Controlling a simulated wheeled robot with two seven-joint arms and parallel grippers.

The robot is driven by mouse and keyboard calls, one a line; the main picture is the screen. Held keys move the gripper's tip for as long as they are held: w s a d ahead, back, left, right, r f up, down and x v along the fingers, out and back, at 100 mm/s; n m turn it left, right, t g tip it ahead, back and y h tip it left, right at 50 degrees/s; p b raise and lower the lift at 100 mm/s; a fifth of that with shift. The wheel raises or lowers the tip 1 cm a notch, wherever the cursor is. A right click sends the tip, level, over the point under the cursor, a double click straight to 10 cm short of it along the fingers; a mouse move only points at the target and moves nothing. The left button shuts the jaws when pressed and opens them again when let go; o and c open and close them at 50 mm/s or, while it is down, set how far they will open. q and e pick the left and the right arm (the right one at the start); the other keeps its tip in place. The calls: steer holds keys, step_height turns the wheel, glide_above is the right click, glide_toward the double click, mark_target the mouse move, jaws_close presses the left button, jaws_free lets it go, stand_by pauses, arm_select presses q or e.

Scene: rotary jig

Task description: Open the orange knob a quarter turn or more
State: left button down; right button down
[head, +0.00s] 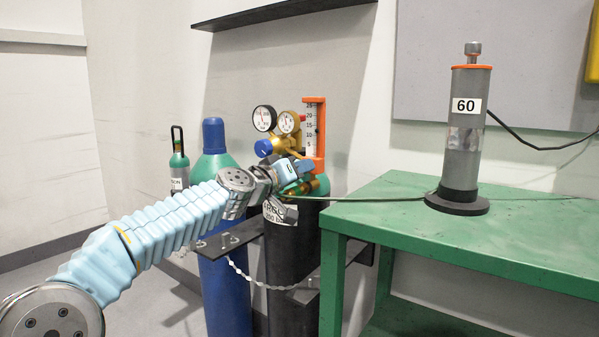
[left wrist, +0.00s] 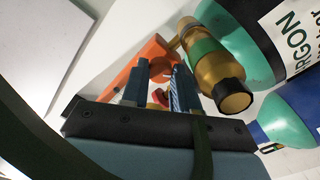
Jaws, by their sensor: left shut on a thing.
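The orange knob (left wrist: 162,67) shows in the left wrist view as a round orange-red piece between my left fingertips. My left gripper (left wrist: 159,82) is shut on it, with one blue finger on each side. In the head view my left gripper (head: 302,169) is at the foot of the flowmeter (head: 314,130), which has an orange frame. There the gripper hides the knob, so its turn angle cannot be read. My right gripper is not in view.
The regulator with two gauges (head: 264,118) and a blue knob (head: 263,148) sits on the dark argon cylinder (head: 288,265). A blue cylinder (head: 224,290) stands left of it. A green table (head: 480,225) at right bears a grey post marked 60 (head: 464,135).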

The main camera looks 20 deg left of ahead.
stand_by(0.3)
arm_select(q)
steer(key=c, duration=0.8)
jaws_free()
steer(key=shift+c, duration=0.2)
steer(key=shift+s+a+f, duration=0.1)
steer(key=shift+s+a, duration=0.05)
steer(key=shift+s, duration=0.05)
steer(key=b+v, duration=0.7)
steer(key=v, duration=0.6)
steer(key=shift+s, duration=0.15)
